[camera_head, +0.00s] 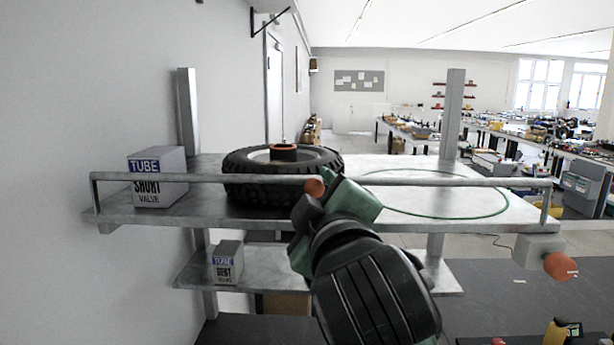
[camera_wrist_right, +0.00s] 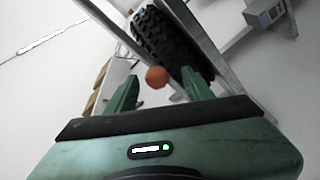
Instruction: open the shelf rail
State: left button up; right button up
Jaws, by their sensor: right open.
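The shelf rail (camera_head: 420,181) is a grey bar along the front of the upper metal shelf (camera_head: 540,215); it looks level, raised above the shelf edge. An orange-red knob (camera_head: 314,188) sits near the middle of the rail in the head view. My right gripper (camera_head: 327,204) is at this knob and covers part of the rail. In the right wrist view the gripper (camera_wrist_right: 160,92) is open, with the knob (camera_wrist_right: 156,77) between and just beyond its green fingertips. Contact cannot be told. My left gripper is not in view.
A black tire (camera_head: 260,185) lies on the upper shelf, with a tube box (camera_head: 160,180) to its left and a green ring (camera_head: 503,203) to its right. A smaller box (camera_head: 227,265) stands on the lower shelf. Another orange knob (camera_head: 560,265) sits on the right bracket.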

aim_at(316, 187)
jog(key=w+p, duration=0.1)
jog(key=w+r+p, duration=0.1)
jog(key=w, duration=0.1)
jog(key=shift+w+a, duration=0.1)
jog(key=shift+a, duration=0.1)
jog(key=shift+w+a+f+p, duration=0.15)
jog(key=shift+w+p, duration=0.15)
jog(key=shift+w, duration=0.25)
jog(key=shift+w+a+f+p, duration=0.15)
jog(key=shift+w+p, duration=0.1)
jog(key=shift+w, duration=0.6)
jog(key=shift+w+a, duration=0.1)
jog(key=shift+s, duration=0.2)
jog(key=shift+c, duration=0.3)
jog(key=shift+s, duration=0.1)
jog(key=c, duration=1)
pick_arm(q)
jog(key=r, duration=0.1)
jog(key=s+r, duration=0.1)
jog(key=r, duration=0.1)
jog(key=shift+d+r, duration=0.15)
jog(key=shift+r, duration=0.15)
pick_arm(e)
jog(key=shift+r, duration=0.1)
grip_shut()
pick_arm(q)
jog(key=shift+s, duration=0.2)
pick_arm(e)
jog(key=shift+r, duration=0.15)
